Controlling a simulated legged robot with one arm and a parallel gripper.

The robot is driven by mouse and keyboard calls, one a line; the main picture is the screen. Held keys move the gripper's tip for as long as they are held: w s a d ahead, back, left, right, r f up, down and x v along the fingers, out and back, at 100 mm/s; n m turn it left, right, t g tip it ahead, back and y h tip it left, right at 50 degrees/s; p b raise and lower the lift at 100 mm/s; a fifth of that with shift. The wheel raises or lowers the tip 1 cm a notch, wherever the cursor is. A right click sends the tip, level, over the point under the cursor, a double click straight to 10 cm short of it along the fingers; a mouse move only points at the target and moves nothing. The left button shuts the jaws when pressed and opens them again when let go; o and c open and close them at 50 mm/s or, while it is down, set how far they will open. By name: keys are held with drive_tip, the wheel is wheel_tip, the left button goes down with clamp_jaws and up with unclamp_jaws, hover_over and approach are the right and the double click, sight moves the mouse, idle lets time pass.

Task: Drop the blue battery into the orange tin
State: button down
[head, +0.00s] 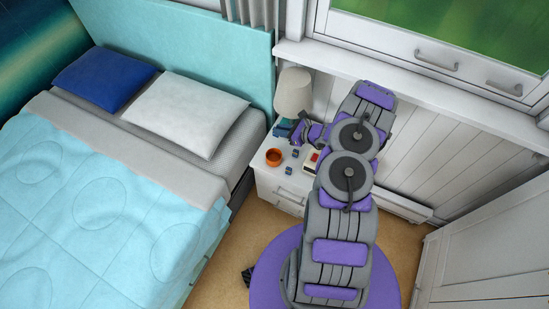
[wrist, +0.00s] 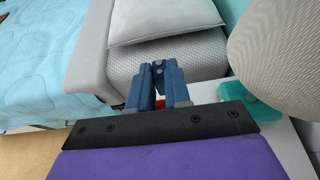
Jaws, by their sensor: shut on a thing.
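My gripper (wrist: 159,82) is shut on the blue battery (wrist: 158,73), which sits between its two dark blue fingers in the wrist view. In the head view my gripper (head: 293,132) is over the back of the white nightstand, near the lamp, and I cannot make out the battery there. The orange tin (head: 273,157) stands open on the nightstand's front left part, nearer the bed than my gripper. In the wrist view only orange slivers (wrist: 160,104) show behind and below the fingers; the rest of the tin is hidden.
A lamp with a cream shade (head: 293,92) stands at the back of the nightstand (head: 265,183), close to my gripper. A teal thing (wrist: 262,116) is below the shade. Small dark blue items (head: 289,155) and a red-and-white thing (head: 312,161) lie right of the tin. The bed (head: 90,215) is at left.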

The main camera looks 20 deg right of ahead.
wheel_tip(320, 180, down, 9)
drive_tip(key=s+b, duration=0.1)
drive_tip(key=s, duration=0.1)
drive_tip(key=shift+s+a+r+b, duration=0.15)
drive_tip(key=shift+r+b, duration=0.05)
drive_tip(key=shift+b, duration=0.15)
drive_tip(key=c, duration=1)
unclamp_jaws()
drive_tip(key=shift+s, duration=0.1)
drive_tip(key=p+v, duration=0.3)
drive_tip(key=v, duration=1.4)
drive_tip(key=shift+d, duration=0.3)
drive_tip(key=shift+r+n, duration=0.15)
drive_tip(key=shift+n, duration=0.15)
